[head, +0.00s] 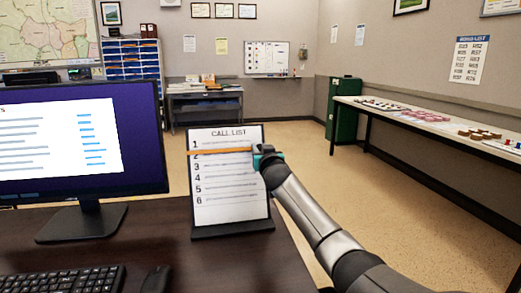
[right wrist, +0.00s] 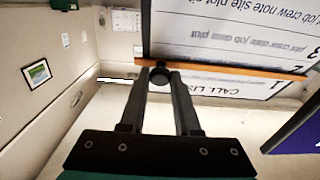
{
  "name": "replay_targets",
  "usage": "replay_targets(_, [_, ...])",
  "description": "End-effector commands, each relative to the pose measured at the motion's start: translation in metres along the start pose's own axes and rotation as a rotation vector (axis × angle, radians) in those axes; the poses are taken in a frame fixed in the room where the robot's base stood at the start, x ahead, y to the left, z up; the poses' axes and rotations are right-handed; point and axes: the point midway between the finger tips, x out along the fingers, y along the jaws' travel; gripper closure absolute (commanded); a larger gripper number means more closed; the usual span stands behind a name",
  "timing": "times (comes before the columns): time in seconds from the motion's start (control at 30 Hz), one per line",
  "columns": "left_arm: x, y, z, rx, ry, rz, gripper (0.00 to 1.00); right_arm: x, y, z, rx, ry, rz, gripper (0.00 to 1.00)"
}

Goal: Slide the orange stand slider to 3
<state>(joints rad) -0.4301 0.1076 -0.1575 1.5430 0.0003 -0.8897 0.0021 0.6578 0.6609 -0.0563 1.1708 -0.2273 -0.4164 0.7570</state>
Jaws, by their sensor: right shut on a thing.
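The call list stand (head: 233,227) stands upright on the dark desk, with a white sheet (head: 232,190) numbered 1 to 6. The orange slider (head: 222,151) lies across the sheet, between 1 and the top of 2. The 3 line is below it, uncovered. My right gripper (head: 265,154) is at the slider's right end, at the stand's right edge. In the right wrist view, my right gripper (right wrist: 160,80) is shut on the slider's dark round knob (right wrist: 159,75). The orange slider (right wrist: 235,68) also shows there, with the sheet upside down. My left gripper is not in view.
A monitor (head: 80,140) stands left of the stand. A keyboard (head: 65,281) and a mouse (head: 156,279) lie at the desk's front. The desk (head: 215,265) is bare in front of the stand. A long side table (head: 430,122) runs along the right wall, well away.

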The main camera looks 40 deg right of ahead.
Motion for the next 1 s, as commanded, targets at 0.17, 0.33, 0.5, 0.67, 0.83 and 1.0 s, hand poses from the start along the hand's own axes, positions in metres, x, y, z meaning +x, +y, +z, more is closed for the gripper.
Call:
replay_targets(0.17, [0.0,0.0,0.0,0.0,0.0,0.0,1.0,0.0,0.0,0.0,0.0,0.0,0.0,1.0])
replay_targets(0.33, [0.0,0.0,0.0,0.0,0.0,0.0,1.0,0.0,0.0,0.0,0.0,0.0,0.0,1.0])
replay_targets(0.5, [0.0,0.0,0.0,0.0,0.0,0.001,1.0,0.0,0.0,0.0,0.0,0.0,0.0,1.0])
replay_targets(0.67, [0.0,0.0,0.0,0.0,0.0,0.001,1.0,0.0,0.0,0.0,0.0,0.001,0.0,1.0])
replay_targets(0.83, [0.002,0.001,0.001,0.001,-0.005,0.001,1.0,-0.002,-0.001,0.006,0.001,-0.001,-0.002,1.0])
replay_targets(1.0, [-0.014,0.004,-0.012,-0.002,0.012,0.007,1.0,-0.01,-0.002,0.028,0.002,-0.001,-0.003,1.0])
